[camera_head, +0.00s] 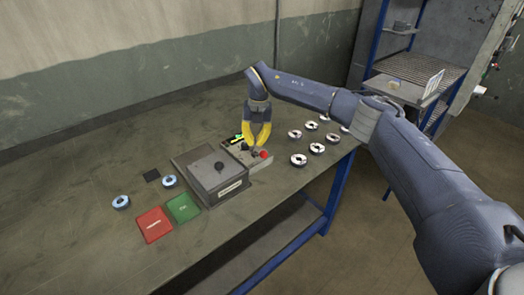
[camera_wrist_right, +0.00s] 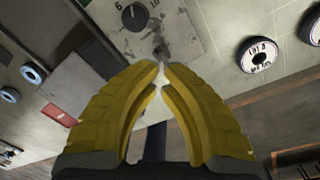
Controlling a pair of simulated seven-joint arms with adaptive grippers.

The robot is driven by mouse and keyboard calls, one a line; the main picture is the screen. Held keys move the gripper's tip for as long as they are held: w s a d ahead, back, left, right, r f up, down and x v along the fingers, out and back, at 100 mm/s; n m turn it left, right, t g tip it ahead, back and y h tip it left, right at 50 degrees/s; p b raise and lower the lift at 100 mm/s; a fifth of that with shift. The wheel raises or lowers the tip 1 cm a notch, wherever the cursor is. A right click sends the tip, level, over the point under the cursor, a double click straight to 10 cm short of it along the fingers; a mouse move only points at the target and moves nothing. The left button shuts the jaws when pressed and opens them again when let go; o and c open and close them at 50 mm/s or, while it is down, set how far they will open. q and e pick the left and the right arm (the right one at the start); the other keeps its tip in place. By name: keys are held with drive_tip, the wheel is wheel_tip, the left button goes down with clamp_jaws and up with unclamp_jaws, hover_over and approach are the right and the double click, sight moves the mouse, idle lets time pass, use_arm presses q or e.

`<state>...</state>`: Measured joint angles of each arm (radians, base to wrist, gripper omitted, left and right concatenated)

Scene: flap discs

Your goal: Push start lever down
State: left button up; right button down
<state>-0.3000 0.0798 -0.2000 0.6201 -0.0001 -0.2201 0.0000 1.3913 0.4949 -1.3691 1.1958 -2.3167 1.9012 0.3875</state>
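A grey tester box (camera_head: 213,175) with a dark knob on its lid stands on the table. A lighter control panel (camera_head: 262,168) with a red knob (camera_head: 264,154) and a small green display (camera_head: 237,139) adjoins it. My right gripper (camera_head: 256,143) has yellow fingers pointing down over this panel. In the right wrist view its fingertips (camera_wrist_right: 161,66) nearly meet, beside the panel's numbered dial (camera_wrist_right: 134,16). I cannot make out the start lever clearly; the fingers may hide it. Nothing is clearly held. My left gripper is out of view.
Several flap discs (camera_head: 299,159) lie right of the panel. A blue-framed shelf (camera_head: 412,72) stands behind. The table's far left is clear.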

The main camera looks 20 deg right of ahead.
drive_tip(key=shift+s+d+f, duration=0.2)
drive_tip(key=shift+s+f, duration=0.35)
drive_tip(key=shift+f, duration=0.3)
drive_tip(key=shift+s+d+f, duration=0.2)
drive_tip(key=shift+s+f, duration=0.3)
drive_tip(key=shift+f, duration=0.3)
idle(2.7)
drive_tip(key=shift+r, duration=0.1)
idle(0.4)
drive_tip(key=shift+w+a+r, duration=0.2)
drive_tip(key=shift+w+r, duration=0.35)
drive_tip(key=shift+r, duration=0.25)
drive_tip(key=shift+w+a+r, duration=0.2)
drive_tip(key=shift+w+r, duration=0.3)
drive_tip(key=shift+r, duration=0.25)
drive_tip(key=shift+w+a+r, duration=0.2)
drive_tip(key=shift+w+r, duration=0.25)
drive_tip(key=shift+r, duration=0.25)
drive_tip(key=shift+w+a+r, duration=0.15)
drive_tip(key=shift+w+r, duration=0.3)
drive_tip(key=shift+r, duration=0.2)
drive_tip(key=shift+w+a+r, duration=0.2)
drive_tip(key=shift+w+r, duration=0.25)
drive_tip(key=shift+r, duration=0.25)
